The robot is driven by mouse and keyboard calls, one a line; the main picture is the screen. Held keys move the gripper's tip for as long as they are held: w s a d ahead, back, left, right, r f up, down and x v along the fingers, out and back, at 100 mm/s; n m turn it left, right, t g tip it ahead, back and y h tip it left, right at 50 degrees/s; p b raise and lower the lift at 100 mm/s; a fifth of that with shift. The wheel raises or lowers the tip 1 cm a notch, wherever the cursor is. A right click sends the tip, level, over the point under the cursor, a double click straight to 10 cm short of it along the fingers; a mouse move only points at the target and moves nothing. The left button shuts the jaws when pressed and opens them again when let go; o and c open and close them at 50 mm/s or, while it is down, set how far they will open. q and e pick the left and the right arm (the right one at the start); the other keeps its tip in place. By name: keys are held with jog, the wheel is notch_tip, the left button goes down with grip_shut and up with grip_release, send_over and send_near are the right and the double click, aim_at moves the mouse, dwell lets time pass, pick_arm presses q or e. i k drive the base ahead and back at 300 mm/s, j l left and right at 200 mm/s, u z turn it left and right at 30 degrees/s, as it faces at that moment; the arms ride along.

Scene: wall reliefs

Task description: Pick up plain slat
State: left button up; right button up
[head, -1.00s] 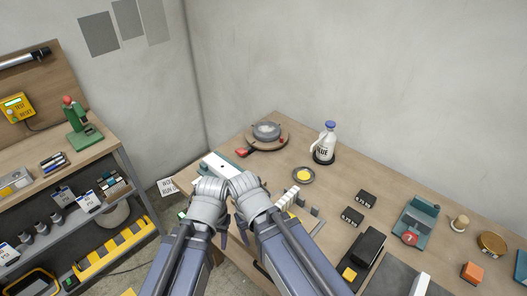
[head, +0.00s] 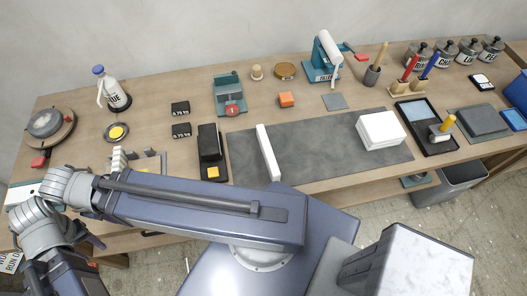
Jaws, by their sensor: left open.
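A plain white slat (head: 268,152) lies on the dark grey mat (head: 315,145) on the workbench. It stretches from the back of the mat towards its front edge. My left gripper (head: 93,240) is at the lower left, far from the slat and partly hidden by the arm links. It is open, and I see nothing in it.
A stack of white blocks (head: 380,130) stands on the mat's right side. A black stapler-like tool (head: 209,143) is left of the slat. A teal device (head: 229,95) and an orange block (head: 286,99) stand behind. The mat between slat and stack is clear.

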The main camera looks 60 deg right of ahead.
aim_at(275, 175)
jog(key=z, duration=2.2)
jog(key=k+l+u, duration=0.2)
jog(key=u, duration=0.3)
jog(key=k+l+u, duration=0.15)
jog(key=u, duration=0.35)
jog(key=k+u, duration=0.35)
jog(key=u, duration=0.15)
